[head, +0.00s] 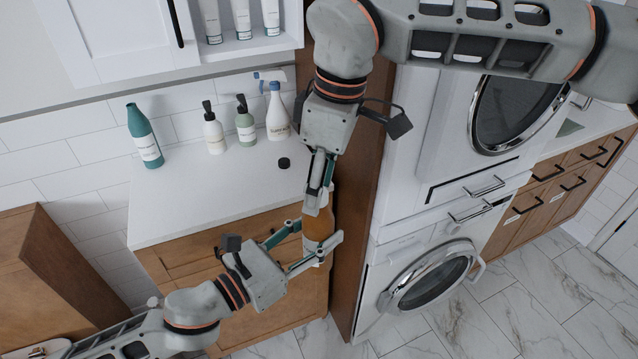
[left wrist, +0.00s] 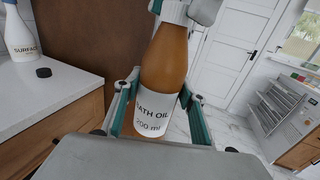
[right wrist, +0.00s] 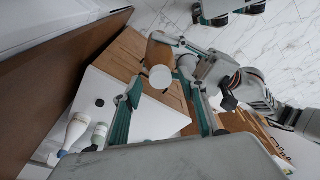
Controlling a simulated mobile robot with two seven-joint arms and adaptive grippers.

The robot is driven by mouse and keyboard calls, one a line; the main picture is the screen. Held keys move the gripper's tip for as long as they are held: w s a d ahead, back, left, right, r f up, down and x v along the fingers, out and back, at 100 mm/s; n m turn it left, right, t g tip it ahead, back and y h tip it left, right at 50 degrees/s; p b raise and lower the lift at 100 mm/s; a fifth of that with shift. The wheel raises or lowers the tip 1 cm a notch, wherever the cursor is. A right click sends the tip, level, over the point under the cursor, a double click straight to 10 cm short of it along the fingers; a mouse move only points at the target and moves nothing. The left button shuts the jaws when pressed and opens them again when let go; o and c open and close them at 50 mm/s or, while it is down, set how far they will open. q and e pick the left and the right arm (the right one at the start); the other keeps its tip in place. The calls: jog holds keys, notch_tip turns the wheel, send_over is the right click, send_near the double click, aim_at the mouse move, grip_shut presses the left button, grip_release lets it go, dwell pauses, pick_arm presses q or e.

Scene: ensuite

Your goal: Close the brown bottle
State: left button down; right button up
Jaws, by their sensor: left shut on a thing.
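The brown bottle (left wrist: 165,65), labelled bath oil, is held slightly tilted in front of the counter. It also shows in the head view (head: 317,226). My left gripper (head: 322,246) is shut on its lower body, with a finger on each side of the label. A white cap (right wrist: 160,77) sits at the top of the bottle; it also shows at the upper edge of the left wrist view (left wrist: 174,12). How tightly it is seated I cannot tell. My right gripper (right wrist: 161,80) points down over it, fingers apart on either side of the cap, with small gaps.
A white counter (head: 200,205) holds a teal bottle (head: 145,136), a white pump bottle (head: 214,134), a green pump bottle (head: 245,126), a spray bottle (head: 277,115) and a small black disc (head: 284,163). A brown panel (head: 362,190) and stacked washers stand right of my grippers.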

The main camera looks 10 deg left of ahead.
jog(key=shift+r, duration=0.1)
notch_tip(320, 180, up, 12)
jog(key=d, duration=0.1)
jog(key=shift+s+d, duration=0.15)
jog(key=shift+d, duration=0.25)
dwell(0.5)
